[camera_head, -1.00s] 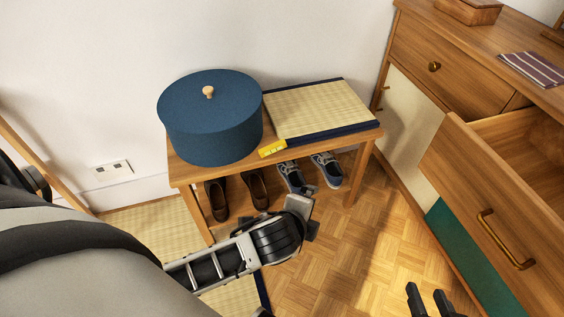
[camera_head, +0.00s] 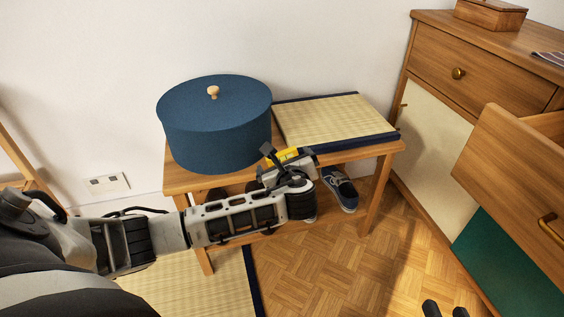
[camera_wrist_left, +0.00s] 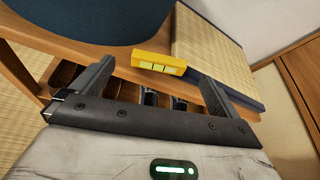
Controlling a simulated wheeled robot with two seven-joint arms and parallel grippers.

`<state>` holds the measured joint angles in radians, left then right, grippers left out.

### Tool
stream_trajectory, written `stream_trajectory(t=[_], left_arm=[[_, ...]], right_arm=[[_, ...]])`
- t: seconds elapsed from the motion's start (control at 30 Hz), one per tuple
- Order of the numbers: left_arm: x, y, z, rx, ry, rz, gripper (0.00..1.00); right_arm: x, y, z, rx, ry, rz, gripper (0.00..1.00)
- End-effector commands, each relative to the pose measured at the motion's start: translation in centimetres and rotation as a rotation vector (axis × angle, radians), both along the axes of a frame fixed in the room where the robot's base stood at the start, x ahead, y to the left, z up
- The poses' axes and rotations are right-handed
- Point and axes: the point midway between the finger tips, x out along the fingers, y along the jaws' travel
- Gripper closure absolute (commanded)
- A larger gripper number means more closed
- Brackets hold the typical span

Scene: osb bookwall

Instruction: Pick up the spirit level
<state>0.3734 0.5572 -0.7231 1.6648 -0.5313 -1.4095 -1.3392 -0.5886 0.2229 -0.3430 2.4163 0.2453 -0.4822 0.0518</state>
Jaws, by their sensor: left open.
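The spirit level (camera_head: 287,155) is a small yellow bar with pale windows, lying on the wooden bench (camera_head: 184,180) between the blue round box and the tatami mat. In the left wrist view the spirit level (camera_wrist_left: 158,64) lies just beyond my fingers, near the bench's front edge. My left gripper (camera_head: 289,153) is at the bench's front edge, fingers apart with nothing between them; its fingers (camera_wrist_left: 155,85) also show in the wrist view. It partly covers the level in the head view. My right gripper (camera_head: 445,308) shows only as dark tips at the bottom edge.
The blue round box (camera_head: 215,130) stands left of the level, and the tatami mat (camera_head: 330,118) lies to its right. Shoes (camera_head: 340,188) sit under the bench. An open drawer (camera_head: 505,165) juts out at right.

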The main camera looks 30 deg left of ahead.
Motion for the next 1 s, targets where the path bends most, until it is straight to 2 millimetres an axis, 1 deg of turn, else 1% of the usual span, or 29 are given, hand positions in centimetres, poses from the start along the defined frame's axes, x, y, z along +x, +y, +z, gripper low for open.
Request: stream_trajectory(t=[0.2, 0.3, 0.43, 0.53, 0.73, 0.77, 0.8, 0.87, 0.9, 0.93, 1.0], left_arm=[[1.2, 1.1, -0.8, 0.001, -0.001, 0.002, 0.0], [2.3, 2.2, -1.5, 0.001, -0.001, 0.002, 0.0], [3.5, 3.2, -1.9, -0.001, -0.001, 0.001, 0.0], [3.9, 3.6, -2.0, -0.001, 0.0, -0.001, 0.0], [4.0, 3.6, -1.8, -0.002, 0.0, -0.002, 0.0], [3.9, 3.6, -1.8, -0.002, 0.0, -0.002, 0.03], [3.9, 3.6, -1.9, -0.002, 0.0, -0.001, 0.14], [3.9, 3.6, -1.9, -0.001, 0.001, -0.001, 0.31], [3.9, 3.6, -1.9, -0.001, 0.001, -0.001, 0.42], [3.9, 3.6, -1.9, -0.001, 0.001, -0.001, 0.45], [3.9, 3.6, -1.9, -0.002, 0.0, -0.002, 0.45]], right_arm=[[0.0, 0.2, -0.6, 0.042, 0.001, 0.004, 0.63], [0.2, 0.6, 0.3, 0.113, -0.022, 0.005, 0.63], [0.2, 0.8, 0.8, 0.164, -0.029, 0.01, 0.63], [0.2, 0.9, 1.0, 0.182, -0.031, 0.013, 0.63], [0.2, 0.9, 1.1, 0.184, -0.03, 0.013, 0.63], [0.2, 0.9, 1.1, 0.184, -0.03, 0.013, 0.63], [0.2, 0.9, 1.1, 0.184, -0.03, 0.013, 0.63], [0.2, 0.9, 1.1, 0.184, -0.03, 0.013, 0.63], [0.2, 0.9, 1.1, 0.184, -0.03, 0.013, 0.63], [0.2, 0.9, 1.1, 0.184, -0.03, 0.013, 0.63], [0.2, 0.9, 1.1, 0.184, -0.03, 0.013, 0.63]])
